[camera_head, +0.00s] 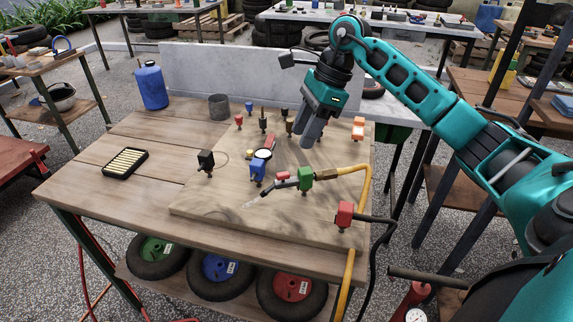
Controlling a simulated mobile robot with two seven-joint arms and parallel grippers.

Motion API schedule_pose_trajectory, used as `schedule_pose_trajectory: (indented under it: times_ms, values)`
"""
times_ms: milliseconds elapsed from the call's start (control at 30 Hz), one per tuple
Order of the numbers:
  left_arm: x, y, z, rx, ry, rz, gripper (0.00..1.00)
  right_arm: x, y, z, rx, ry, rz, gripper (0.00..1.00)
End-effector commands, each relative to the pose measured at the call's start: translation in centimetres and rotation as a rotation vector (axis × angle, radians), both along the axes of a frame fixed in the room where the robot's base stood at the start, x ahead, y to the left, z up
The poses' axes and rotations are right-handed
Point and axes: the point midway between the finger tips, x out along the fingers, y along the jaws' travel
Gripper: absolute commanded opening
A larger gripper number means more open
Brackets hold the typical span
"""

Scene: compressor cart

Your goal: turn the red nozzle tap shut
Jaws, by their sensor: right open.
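The red nozzle tap (282,176) is a small red lever on top of a dark nozzle (268,192), which lies tilted on the wooden board. The nozzle points to the lower left, and its other end meets a green block (305,179) with a yellow hose. My right gripper (309,140) hangs from the teal arm, fingers down, above and behind the green block. It is open, with nothing seen between its fingers, and is apart from the tap. The tap's exact angle is too small to tell. My left gripper is out of view.
A blue block with a gauge (257,170) stands left of the nozzle. A red block (344,214) with a black hose is at the board's front right. Several small fittings stand behind. A blue bottle (151,86) is at the back left. The left tabletop is mostly clear.

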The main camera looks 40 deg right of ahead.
Motion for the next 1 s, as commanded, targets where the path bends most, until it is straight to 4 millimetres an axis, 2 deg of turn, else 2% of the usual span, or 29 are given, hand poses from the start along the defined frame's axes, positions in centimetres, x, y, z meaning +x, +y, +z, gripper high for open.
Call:
schedule_pose_trajectory:
  times_ms: [33, 200, 433, 600, 867, 1000]
  values:
    - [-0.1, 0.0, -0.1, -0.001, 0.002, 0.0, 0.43, 0.1, 0.5, -1.2, 0.003, 0.005, 0.002, 0.43]
    - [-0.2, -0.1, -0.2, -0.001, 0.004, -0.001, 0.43, 0.5, 1.9, -4.6, 0.004, 0.003, 0.002, 0.43]
    - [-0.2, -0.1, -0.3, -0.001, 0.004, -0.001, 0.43, 1.0, 3.2, -7.8, 0.005, 0.003, 0.001, 0.43]
    - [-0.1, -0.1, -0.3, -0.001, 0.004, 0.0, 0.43, 1.2, 3.5, -8.7, 0.004, 0.0, 0.0, 0.43]
    - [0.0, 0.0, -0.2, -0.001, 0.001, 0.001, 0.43, 1.2, 3.6, -8.9, 0.003, -0.001, 0.0, 0.43]
    - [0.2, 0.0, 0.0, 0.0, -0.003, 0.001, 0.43, 1.2, 3.6, -8.9, 0.003, -0.001, 0.0, 0.32]
